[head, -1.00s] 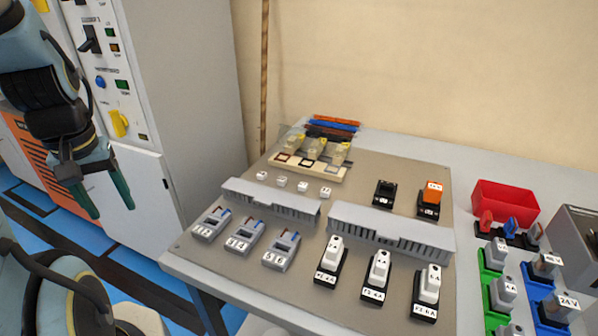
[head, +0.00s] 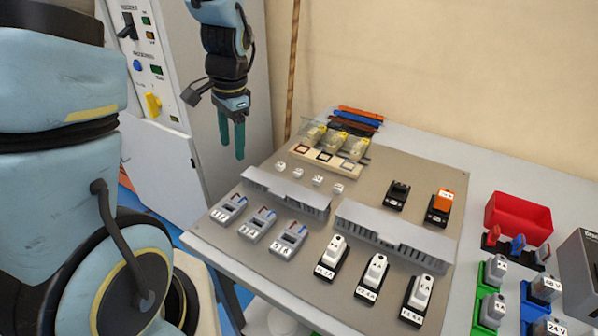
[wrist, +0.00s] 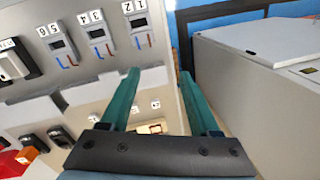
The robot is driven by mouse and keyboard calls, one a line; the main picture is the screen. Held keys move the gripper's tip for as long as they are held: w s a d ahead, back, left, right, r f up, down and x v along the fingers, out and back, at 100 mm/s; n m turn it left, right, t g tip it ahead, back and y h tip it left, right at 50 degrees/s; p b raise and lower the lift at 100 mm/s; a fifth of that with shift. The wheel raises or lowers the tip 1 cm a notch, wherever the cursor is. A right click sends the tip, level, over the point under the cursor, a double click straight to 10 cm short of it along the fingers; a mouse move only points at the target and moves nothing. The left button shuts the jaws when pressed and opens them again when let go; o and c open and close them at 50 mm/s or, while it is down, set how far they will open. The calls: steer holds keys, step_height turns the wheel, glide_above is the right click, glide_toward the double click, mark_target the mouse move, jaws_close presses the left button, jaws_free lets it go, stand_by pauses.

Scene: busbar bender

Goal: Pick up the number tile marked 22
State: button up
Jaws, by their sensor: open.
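Several small white number tiles stand in a row on the grey-brown panel, one at the row's left end (head: 280,167) and one at its right end (head: 337,188) in the head view. Their marks are too small to read, so I cannot tell which is 22. Small white tiles also show near my fingers in the wrist view, one being this tile (wrist: 155,104). My gripper (head: 231,150) is open and empty, its green fingers pointing down, left of the tile row and above panel height. In the wrist view my gripper (wrist: 160,73) has nothing between its fingertips.
Grey slotted ducts (head: 287,193) run in front of the tiles. Terminal blocks (head: 290,241) and white-topped modules (head: 374,274) stand nearer. Clear-covered parts (head: 338,142) stand behind the tiles. A red bin (head: 518,218) is at right. A grey cabinet (head: 225,75) stands behind my gripper.

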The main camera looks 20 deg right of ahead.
steer(key=d+f+m+t+y, duration=0.1)
steer(key=d+f+m, duration=0.1)
steer(key=d+m, duration=0.8)
steer(key=m+t+p, duration=0.1)
steer(key=m+t, duration=0.1)
steer(key=m, duration=0.3)
glide_toward(299, 171)
steer(key=f, duration=0.1)
steer(key=f+p, duration=0.1)
steer(key=shift+w+a+f+y, duration=0.1)
steer(key=shift+w+f+y, duration=0.25)
steer(key=shift+w+y, duration=0.05)
steer(key=shift+w+a+f+p, duration=0.25)
steer(key=shift+f+p, duration=0.25)
steer(key=shift+p, duration=0.15)
steer(key=shift+p+x, duration=0.85)
steer(key=shift+x, duration=1.2)
steer(key=shift+d, duration=0.2)
steer(key=shift+c, duration=0.4)
jaws_close()
